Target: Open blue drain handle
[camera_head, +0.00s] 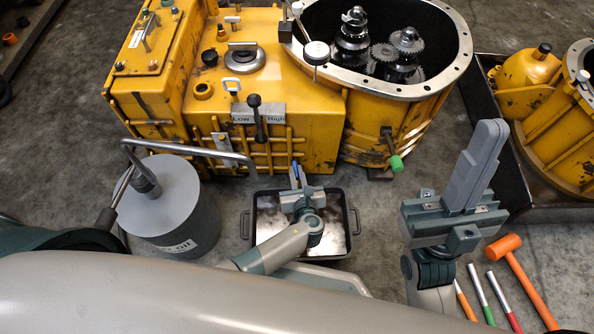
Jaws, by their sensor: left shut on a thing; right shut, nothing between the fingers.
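The yellow transmission housing (320,128) stands at the back, open at the top right with gears inside. A small bit of the blue drain handle (296,171) shows at its lower front edge, mostly hidden by my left gripper. My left gripper (298,177) is shut on the blue handle, over the black drain pan (247,222). My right gripper (478,165) is raised at the right, shut and empty, apart from the housing.
A grey oil drum (178,205) with a bent pump pipe stands left of the pan. A green-tipped handle (397,163) sticks out of the housing. An orange mallet (520,275) and several coloured tools lie at lower right. Another yellow housing (560,130) sits at far right.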

